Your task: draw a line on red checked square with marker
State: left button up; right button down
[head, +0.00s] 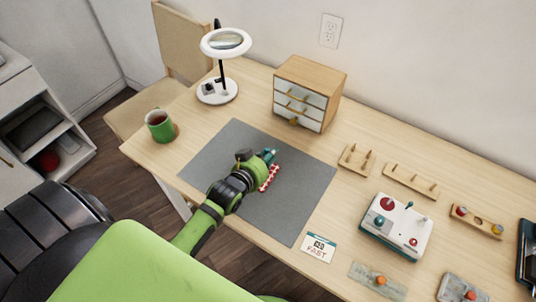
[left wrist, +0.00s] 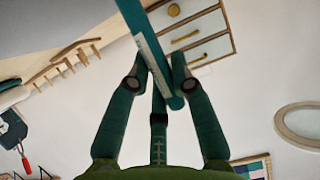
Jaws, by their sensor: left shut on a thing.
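The red checked square (head: 271,177) lies on the grey mat, partly hidden by my left arm and gripper. My left gripper (head: 268,155) is over the mat by the square's upper edge; whether it touches the cloth cannot be told. In the left wrist view its teal fingers (left wrist: 158,85) are closed on a long teal marker (left wrist: 150,45) with a pale label strip. The marker's tip cannot be made out. My right gripper is not in view.
The grey mat (head: 295,215) is mostly bare. A green mug (head: 158,127) and a magnifier lamp (head: 226,42) stand beyond it to the left, a small drawer cabinet (head: 312,75) behind. Peg racks (head: 411,181), a joystick box (head: 385,232) and a card (head: 319,247) are right of the mat.

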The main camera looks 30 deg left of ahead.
pick_arm(q)
jog(key=shift+d+p, duration=0.3)
jog(key=shift+d, duration=0.2)
dwell(0.3)
jog(key=shift+r, duration=0.1)
jog(key=shift+r+p, duration=0.2)
jog(key=shift+p, duration=0.3)
jog(key=shift+f, duration=0.3)
dwell(1.0)
jog(key=shift+a+p, duration=0.5)
jog(key=shift+a, duration=0.95)
dwell(1.0)
jog(key=shift+a+p, duration=0.4)
jog(key=shift+a, duration=1.15)
dwell(1.3)
